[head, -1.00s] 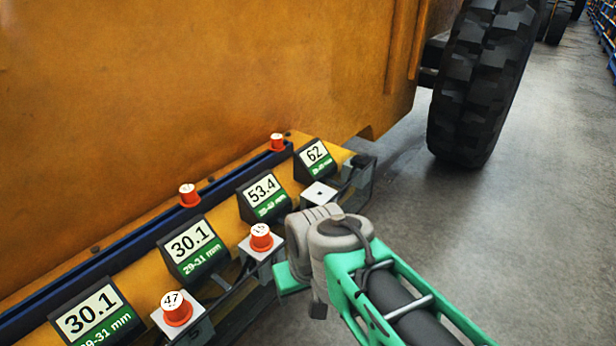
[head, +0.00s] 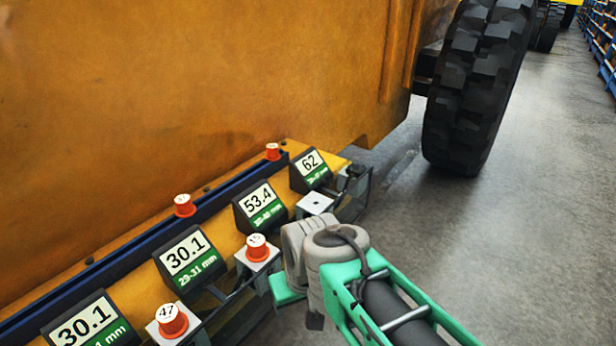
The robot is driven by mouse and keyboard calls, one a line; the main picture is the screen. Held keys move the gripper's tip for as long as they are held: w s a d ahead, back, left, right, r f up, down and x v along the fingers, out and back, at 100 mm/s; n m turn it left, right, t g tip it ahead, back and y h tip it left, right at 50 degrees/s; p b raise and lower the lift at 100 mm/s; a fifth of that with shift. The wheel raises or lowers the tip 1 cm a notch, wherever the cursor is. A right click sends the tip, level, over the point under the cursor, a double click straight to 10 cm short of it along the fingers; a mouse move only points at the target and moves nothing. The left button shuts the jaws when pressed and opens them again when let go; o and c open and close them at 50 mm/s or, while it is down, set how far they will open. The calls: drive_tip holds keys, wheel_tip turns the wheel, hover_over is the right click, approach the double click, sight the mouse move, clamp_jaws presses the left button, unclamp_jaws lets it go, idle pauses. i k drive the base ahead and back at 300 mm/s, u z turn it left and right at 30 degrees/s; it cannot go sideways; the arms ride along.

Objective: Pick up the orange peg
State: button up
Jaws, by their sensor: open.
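Several orange pegs with white numbered tops are in the head view. One peg (head: 172,322), marked 47, stands on a white-topped block at the bottom left. Another peg (head: 257,249) stands on a similar block left of my gripper. Two smaller-looking pegs, one at middle left (head: 184,207) and one farther back (head: 272,153), stand along the blue rail. My gripper (head: 301,304) is open, beside and right of the second block's peg, apart from it. Its fingertips are largely hidden by my grey wrist, and I see no peg held.
Black display boxes reading 30.1 (head: 186,254), 30.1, 53.4 (head: 259,201) and 62 (head: 311,166) line the yellow ledge. An empty white-topped block (head: 316,203) stands beyond my wrist. An orange machine wall (head: 200,80) rises behind; a large tyre (head: 475,95) stands at right. Grey floor is clear.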

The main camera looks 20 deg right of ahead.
sight(186, 209)
drive_tip(key=u, duration=4.5)
drive_tip(key=k, duration=1.65)
drive_tip(key=z, duration=1.05)
drive_tip(key=i, duration=0.4)
drive_tip(key=u, duration=0.1)
